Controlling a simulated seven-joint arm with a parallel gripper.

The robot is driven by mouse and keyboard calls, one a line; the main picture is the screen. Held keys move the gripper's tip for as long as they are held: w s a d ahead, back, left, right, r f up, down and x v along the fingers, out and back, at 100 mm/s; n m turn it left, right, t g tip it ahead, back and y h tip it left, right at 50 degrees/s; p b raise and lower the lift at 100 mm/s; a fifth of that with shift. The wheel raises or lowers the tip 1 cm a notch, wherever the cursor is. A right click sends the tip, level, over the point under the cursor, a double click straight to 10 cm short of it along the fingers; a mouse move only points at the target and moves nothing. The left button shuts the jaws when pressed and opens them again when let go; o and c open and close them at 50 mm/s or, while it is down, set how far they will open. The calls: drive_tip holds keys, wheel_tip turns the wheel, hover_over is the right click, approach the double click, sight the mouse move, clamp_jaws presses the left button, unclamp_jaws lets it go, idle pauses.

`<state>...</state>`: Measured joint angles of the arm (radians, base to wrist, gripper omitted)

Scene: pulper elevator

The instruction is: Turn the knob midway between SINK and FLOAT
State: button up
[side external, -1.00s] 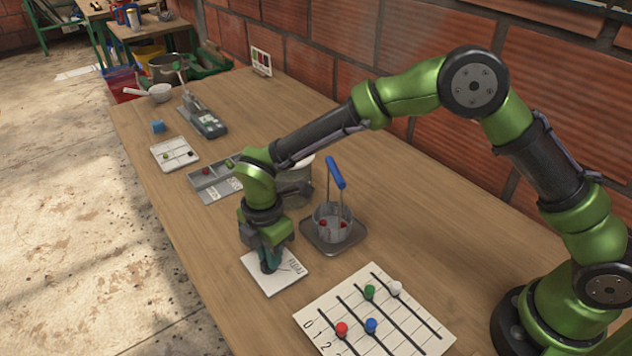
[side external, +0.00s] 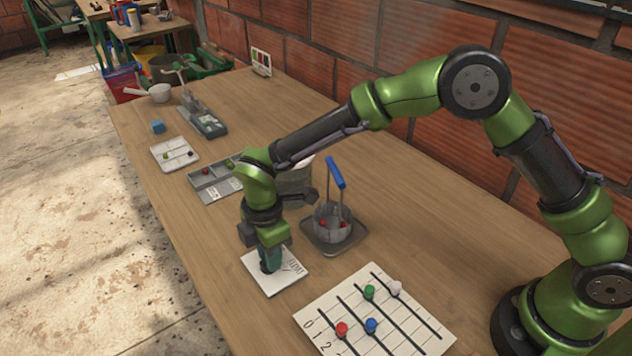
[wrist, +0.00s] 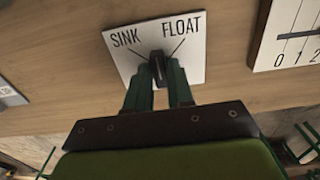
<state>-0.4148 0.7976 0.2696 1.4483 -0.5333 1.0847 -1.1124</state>
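The white dial plate (side external: 290,280) lies on the table under my gripper (side external: 269,264). In the wrist view the plate (wrist: 118,48) shows SINK at left and FLOAT at right, each with a black line running toward the knob. The dark knob (wrist: 157,66) stands at the plate's centre, its upper end between the two lines. My gripper (wrist: 158,82) points down, its green fingers closed in on both sides of the knob and apparently touching it. In the side view the fingers hide the knob.
A white board (side external: 322,310) with black slots and coloured pegs lies to the right. A metal basket with a blue handle (side external: 336,174) stands on a grey tray behind the plate. Grey and white trays lie farther left. The table's front edge is close.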

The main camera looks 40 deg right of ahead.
drive_tip(key=o, duration=0.3)
wheel_tip(320, 180, up, 17)
drive_tip(key=shift+f, duration=0.1)
idle(0.5)
